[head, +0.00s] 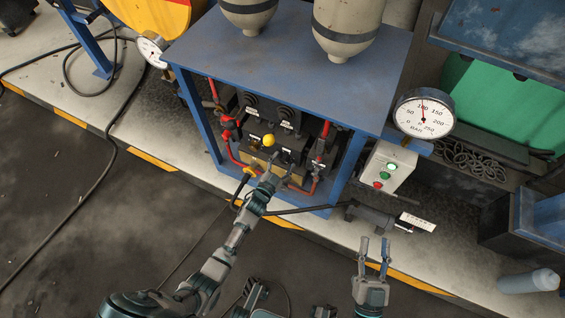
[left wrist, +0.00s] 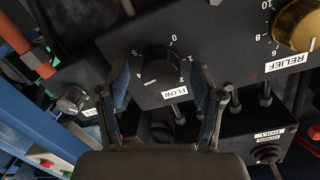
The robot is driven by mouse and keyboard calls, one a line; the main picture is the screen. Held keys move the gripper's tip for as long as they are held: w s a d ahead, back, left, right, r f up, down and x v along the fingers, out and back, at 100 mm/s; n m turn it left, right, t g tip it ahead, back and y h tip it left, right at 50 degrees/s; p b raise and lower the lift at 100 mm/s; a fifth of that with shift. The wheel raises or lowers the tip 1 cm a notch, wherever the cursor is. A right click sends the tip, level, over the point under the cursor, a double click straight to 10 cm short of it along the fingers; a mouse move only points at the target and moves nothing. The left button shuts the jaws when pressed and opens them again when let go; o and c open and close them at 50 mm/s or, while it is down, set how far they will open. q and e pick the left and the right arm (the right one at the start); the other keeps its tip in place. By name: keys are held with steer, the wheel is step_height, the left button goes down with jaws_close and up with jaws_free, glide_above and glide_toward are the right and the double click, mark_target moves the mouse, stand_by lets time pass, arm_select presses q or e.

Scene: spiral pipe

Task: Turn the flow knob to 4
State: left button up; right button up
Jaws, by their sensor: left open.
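The black flow knob (left wrist: 160,62) shows in the left wrist view, on a dark panel above a white FLOW label (left wrist: 180,93). In the head view my left gripper (head: 272,178) reaches to the front of the valve block, where I cannot make out the flow knob. My right gripper (head: 374,247) is open and empty.
A gold RELIEF knob (left wrist: 298,25) is at right in the left wrist view, a smaller knob (left wrist: 72,99) at left. The blue bench frame (head: 285,55) surrounds the valves.

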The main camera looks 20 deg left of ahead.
arm_select(q)
steer(key=shift+s, duration=0.15)
steer(key=s+a, duration=0.1)
steer(key=s, duration=1)
steer(key=shift+s+a+r, duration=0.25)
steer(key=shift+a+r, duration=0.05)
steer(key=shift+r, duration=0.05)
steer(key=shift+r, duration=0.1)
